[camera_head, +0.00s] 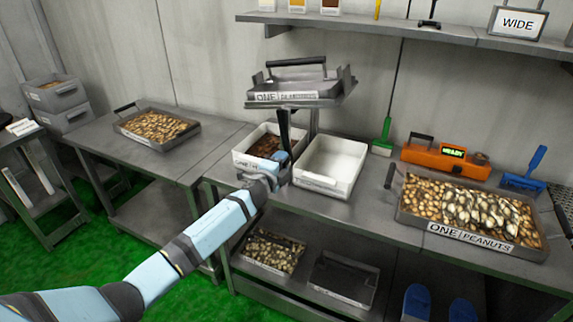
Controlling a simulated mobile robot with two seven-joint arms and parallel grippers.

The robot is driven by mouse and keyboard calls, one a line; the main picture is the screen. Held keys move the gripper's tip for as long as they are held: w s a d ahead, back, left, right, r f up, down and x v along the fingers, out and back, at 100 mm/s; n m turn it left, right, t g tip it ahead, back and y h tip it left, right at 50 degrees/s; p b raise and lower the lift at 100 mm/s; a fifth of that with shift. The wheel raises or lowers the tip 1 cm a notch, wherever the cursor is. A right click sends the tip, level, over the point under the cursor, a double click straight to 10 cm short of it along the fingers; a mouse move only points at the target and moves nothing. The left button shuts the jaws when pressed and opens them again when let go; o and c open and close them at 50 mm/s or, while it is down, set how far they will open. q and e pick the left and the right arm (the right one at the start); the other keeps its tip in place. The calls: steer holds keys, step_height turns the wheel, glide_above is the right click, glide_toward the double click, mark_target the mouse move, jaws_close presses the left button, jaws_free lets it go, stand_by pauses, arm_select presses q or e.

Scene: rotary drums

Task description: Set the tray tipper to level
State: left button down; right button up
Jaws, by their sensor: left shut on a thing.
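The tray tipper (314,121) stands on the middle bench, with a grey post and a cradle on top. The cradle holds a dark grey tray (300,88) with a black handle and a label reading "ONE" and a second word too small to read surely. It looks close to level; its inside is hardly seen. A black lever (284,128) hangs below the cradle. My left gripper (281,160) is shut at the lever's lower end; the fingers are small and partly hidden by my wrist. My right gripper is not in view.
Under the tipper are a white bin with brown contents (241,160) and an empty white bin (335,162). To the right are an orange device (420,155) and a peanut tray (450,237). Another filled tray (127,123) lies left. A shelf (450,36) runs above.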

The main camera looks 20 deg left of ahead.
arm_select(q)
steer(key=shift+a+f+m, duration=0.2)
steer(key=shift+a+m, duration=0.8)
steer(key=shift+a, duration=0.35)
steer(key=c, duration=0.7)
jaws_free()
steer(key=shift+o, duration=0.2)
steer(key=shift+s, duration=0.1)
steer(key=s, duration=1.3)
steer(key=shift+s+a+b, duration=0.25)
steer(key=shift+s+b, duration=0.05)
